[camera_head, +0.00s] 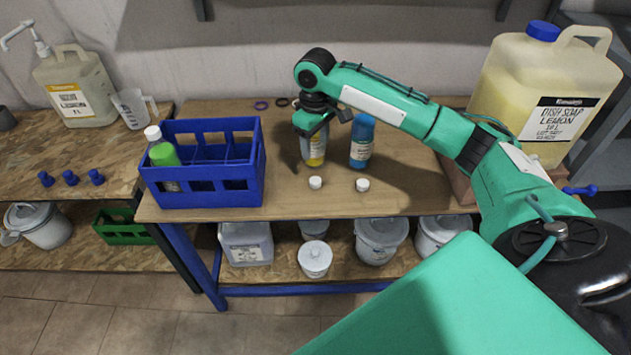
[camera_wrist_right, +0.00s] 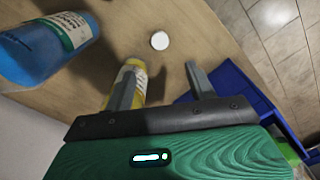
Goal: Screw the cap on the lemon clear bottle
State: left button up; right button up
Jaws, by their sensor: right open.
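Two white caps lie on the table in front of the bottles, a left one (camera_head: 315,182) and a right one (camera_head: 362,185). One white cap (camera_wrist_right: 160,41) shows in the wrist view, beyond the fingertips. My left gripper is out of view.
A blue bottle (camera_head: 361,143) stands just right of the lemon bottle. A blue crate (camera_head: 212,190) with a green-and-white bottle (camera_head: 163,151) is on the left. A large dish soap jug (camera_head: 540,95) stands at the right.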

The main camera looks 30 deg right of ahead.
send_over(316, 181)
jog(key=f, duration=0.7)
jog(key=shift+w+f, duration=0.2)
jog(key=shift+f, duration=0.05)
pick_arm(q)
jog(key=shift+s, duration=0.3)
pick_arm(e)
notch_tip(316, 181, down, 5)
jog(key=shift+s+d+r+p, duration=0.1)
jog(key=shift+s+r+p, duration=0.05)
jog(key=shift+p, duration=0.45)
jog(key=shift+f, duration=0.25)
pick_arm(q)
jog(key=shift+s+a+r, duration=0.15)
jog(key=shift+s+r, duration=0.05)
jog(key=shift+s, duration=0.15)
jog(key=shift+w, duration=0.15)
pick_arm(e)
jog(key=shift+c, duration=0.3)
